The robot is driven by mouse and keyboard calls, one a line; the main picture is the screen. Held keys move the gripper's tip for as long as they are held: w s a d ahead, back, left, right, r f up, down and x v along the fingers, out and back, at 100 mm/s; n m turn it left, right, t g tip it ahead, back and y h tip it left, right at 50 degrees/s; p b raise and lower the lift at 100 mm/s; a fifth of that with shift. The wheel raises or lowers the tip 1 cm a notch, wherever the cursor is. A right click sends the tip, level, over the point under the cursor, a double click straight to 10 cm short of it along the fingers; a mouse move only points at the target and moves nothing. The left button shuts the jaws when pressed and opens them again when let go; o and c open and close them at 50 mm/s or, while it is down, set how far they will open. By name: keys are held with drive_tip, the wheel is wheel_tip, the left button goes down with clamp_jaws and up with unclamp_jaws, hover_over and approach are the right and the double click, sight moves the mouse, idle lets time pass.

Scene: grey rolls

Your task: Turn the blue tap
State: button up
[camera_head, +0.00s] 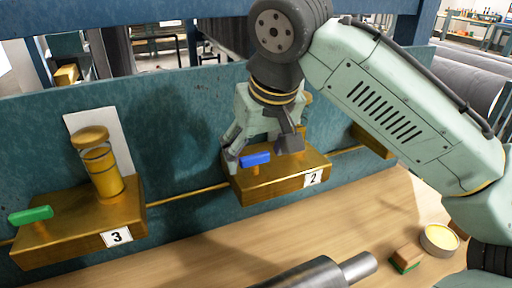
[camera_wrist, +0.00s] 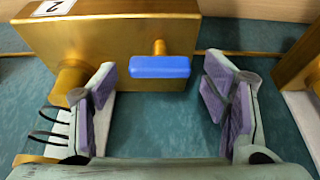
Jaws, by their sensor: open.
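The blue tap (camera_head: 256,159) is a small bar handle on a short stem on the brass block marked 2 (camera_head: 285,181). My gripper (camera_head: 260,157) is open above the block in the head view, its fingers on either side of the tap. In the wrist view the blue tap (camera_wrist: 160,67) lies crosswise between and a little beyond the fingers of my gripper (camera_wrist: 166,95). Neither finger visibly touches the handle. The cylinder on this block is mostly hidden behind my gripper in the head view.
At the left, a brass block marked 3 (camera_head: 75,222) carries a green tap (camera_head: 30,215) and an upright brass cylinder (camera_head: 102,170). A teal panel (camera_head: 180,130) stands behind. The wooden bench (camera_head: 240,245) holds a grey cylinder (camera_head: 315,274), a brush-like block (camera_head: 406,257) and a round tin (camera_head: 439,240).

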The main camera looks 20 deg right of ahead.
drive_tip(key=shift+c, duration=0.2)
drive_tip(key=c, duration=1.1)
